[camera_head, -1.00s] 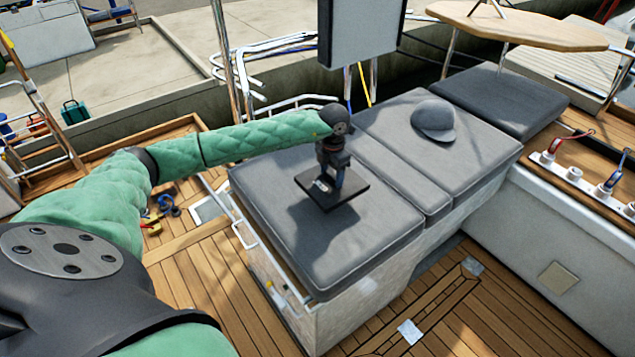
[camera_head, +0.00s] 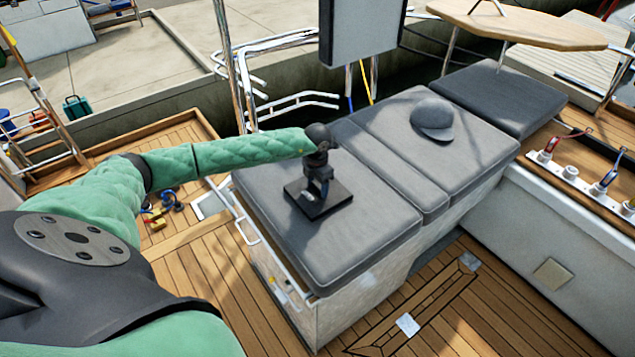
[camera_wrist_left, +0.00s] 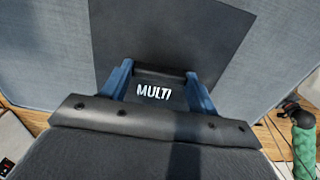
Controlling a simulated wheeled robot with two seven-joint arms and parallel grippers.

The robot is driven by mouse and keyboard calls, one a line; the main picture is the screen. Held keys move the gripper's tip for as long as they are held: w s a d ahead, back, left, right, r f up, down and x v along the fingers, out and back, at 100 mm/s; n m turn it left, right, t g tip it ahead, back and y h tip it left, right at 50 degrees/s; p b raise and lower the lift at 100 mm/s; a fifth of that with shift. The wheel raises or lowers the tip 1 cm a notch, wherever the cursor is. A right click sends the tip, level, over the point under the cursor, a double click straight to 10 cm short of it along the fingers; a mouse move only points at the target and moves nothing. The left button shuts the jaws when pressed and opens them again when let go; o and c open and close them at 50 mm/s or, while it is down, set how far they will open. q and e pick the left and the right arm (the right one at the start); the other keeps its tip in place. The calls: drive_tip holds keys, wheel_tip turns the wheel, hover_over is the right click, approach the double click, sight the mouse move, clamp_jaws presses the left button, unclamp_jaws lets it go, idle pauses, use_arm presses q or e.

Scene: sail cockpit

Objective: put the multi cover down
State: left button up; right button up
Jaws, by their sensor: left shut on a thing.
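The multi cover (camera_head: 334,203) is a dark square plate with a raised handle, and it also shows in the left wrist view (camera_wrist_left: 200,45) with the white word MULTI. My left gripper (camera_head: 317,190) is shut on its handle from above. In the left wrist view its two blue fingers (camera_wrist_left: 158,90) stand either side of the lettering. The cover lies flat at or just above the grey cushion (camera_head: 365,240); I cannot tell if it touches. My right gripper is not in view.
A grey cap (camera_head: 433,119) lies on the cushion farther back. Winch handles or levers (camera_head: 610,175) stand on the white ledge at right. The cushion around the cover is clear.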

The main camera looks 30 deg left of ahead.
use_arm(q)
drive_tip(key=shift+f, duration=0.15)
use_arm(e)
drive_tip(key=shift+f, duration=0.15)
use_arm(q)
drive_tip(key=shift+f, duration=0.1)
drive_tip(key=o, duration=1)
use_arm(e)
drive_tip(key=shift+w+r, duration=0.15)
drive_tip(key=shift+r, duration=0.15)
